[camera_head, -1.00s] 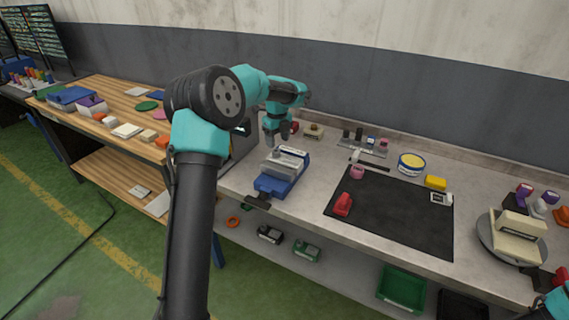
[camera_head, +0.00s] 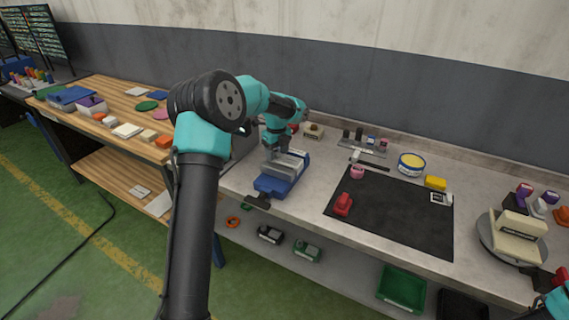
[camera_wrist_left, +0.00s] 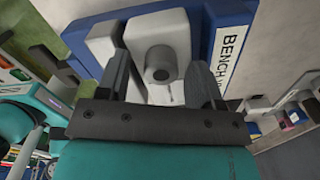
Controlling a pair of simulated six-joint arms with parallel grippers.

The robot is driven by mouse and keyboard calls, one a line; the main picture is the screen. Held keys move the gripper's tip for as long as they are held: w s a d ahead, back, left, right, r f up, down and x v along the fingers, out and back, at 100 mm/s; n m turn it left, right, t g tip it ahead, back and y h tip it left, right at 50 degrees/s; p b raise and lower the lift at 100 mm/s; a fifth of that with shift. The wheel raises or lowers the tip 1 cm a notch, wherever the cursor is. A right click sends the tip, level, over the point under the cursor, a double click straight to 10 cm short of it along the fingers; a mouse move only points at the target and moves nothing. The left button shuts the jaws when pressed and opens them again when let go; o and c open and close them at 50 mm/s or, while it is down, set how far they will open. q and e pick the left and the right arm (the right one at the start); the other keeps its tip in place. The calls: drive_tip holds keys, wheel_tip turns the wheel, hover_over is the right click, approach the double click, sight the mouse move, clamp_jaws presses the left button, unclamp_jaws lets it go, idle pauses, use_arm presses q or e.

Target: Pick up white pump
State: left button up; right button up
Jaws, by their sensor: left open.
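I cannot tell for sure which thing is the white pump. A small white piece (camera_head: 540,210) stands among purple and orange pieces at the far right of the bench, too small to make out. My left gripper (camera_head: 271,155) is open, low over the blue-based bench vise (camera_head: 276,185). In the left wrist view its two dark fingers (camera_wrist_left: 159,66) stand apart, with the pale grey body of the vise (camera_wrist_left: 155,42) showing between and beyond them. I see no grip on it.
A black mat (camera_head: 395,215) with a red piece (camera_head: 343,204) lies mid-bench. A yellow-topped tin (camera_head: 411,163) and a yellow block (camera_head: 436,182) stand behind it. A round turntable (camera_head: 490,250) carries a beige object (camera_head: 515,240). A wooden table (camera_head: 125,95) is at the left.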

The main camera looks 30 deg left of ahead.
use_arm(q)
clamp_jaws()
idle(0.5)
drive_tip(key=shift+r, duration=0.15)
wheel_tip(320, 180, up, 10)
idle(0.7)
